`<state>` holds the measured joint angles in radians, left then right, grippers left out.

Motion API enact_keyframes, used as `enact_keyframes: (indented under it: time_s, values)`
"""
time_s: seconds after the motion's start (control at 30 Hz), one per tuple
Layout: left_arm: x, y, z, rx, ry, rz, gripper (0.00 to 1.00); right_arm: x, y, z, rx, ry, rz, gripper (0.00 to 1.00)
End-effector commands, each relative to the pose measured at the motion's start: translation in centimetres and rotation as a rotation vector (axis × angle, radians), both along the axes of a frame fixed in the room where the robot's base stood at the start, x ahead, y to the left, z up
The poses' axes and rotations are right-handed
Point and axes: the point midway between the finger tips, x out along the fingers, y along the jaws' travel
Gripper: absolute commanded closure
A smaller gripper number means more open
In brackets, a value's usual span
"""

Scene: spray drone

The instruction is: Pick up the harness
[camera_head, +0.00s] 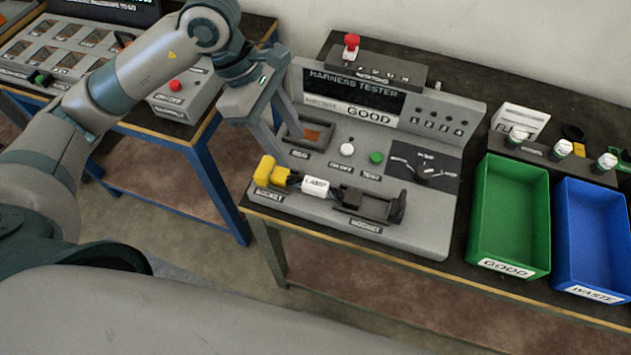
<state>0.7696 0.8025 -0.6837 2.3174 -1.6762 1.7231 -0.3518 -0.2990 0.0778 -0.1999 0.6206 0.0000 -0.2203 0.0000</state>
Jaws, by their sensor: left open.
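The harness lies across the front of the grey harness tester (410,225). It has a yellow connector (268,173) at its left end, a white tag (315,187) with print, and dark leads running right to a black holder (368,206). The yellow end sits at the left socket, and the right end is hard to make out in the black holder. My left gripper (293,150) is open and empty, pointing down above the tester's left side, just behind and above the yellow connector. It appears apart from the harness. My right gripper is not in view.
A green bin (507,266) labelled GOOD and a blue bin (597,292) labelled WASTE stand to the right, both empty. A second bench with a grey box (185,97) is at left.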

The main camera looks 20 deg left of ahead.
Motion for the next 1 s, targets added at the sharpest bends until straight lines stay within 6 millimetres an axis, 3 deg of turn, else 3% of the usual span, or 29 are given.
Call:
enact_keyframes:
  time_s: [0.4, 1.0]
  values:
    - [-0.1, -2.4, -5.7, 0.000, 0.003, 0.002, 0.55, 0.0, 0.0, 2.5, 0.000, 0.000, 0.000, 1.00]
    - [-0.2, -3.0, -6.7, 0.000, 0.004, 0.001, 0.55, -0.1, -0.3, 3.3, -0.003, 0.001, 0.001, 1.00]
